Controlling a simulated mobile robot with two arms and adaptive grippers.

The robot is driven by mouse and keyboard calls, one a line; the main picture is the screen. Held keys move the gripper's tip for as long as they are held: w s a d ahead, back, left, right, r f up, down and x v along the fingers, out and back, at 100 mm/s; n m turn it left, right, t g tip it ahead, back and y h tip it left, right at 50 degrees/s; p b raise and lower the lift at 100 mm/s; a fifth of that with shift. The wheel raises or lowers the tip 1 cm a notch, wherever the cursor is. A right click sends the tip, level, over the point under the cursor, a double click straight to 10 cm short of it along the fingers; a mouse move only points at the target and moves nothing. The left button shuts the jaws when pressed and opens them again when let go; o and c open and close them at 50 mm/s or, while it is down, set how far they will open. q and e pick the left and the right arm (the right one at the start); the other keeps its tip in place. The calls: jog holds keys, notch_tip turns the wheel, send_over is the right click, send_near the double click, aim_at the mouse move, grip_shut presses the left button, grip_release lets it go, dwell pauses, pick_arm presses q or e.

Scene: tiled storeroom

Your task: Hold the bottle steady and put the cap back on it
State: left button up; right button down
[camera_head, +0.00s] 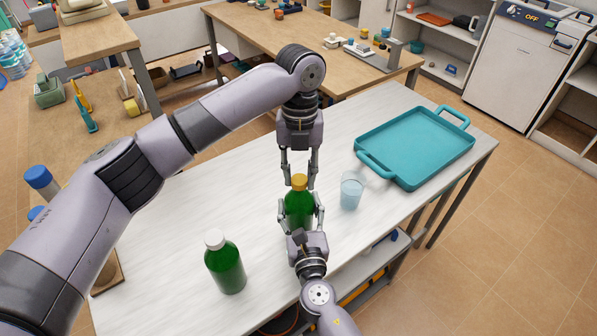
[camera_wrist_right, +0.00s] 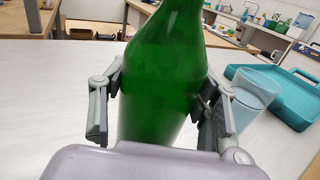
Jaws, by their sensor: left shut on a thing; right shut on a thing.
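A green bottle (camera_head: 299,209) stands upright on the white table (camera_head: 175,210), near its middle. It also shows in the right wrist view (camera_wrist_right: 162,85), where its top is cut off. My right gripper (camera_head: 301,202) is shut on the bottle's body, one finger on each side. An orange cap (camera_head: 299,180) is at the top of the bottle's neck. My left gripper (camera_head: 299,185) points down from above and is shut on the cap. I cannot tell whether the cap sits fully on the neck or just above it.
A second green bottle (camera_head: 225,265) with a white cap stands to the left. A clear glass (camera_head: 351,191) stands close on the right. A teal tray (camera_head: 371,168) lies farther right. The table's left part is mostly free.

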pick_arm(q)
jog(key=m, duration=0.6)
jog(key=shift+d+y, duration=0.1)
jog(key=shift+y, duration=0.3)
jog(key=m, duration=0.4)
jog(key=shift+m+t, duration=0.3)
jog(key=o, duration=0.7)
jog(key=shift+r, duration=2.25)
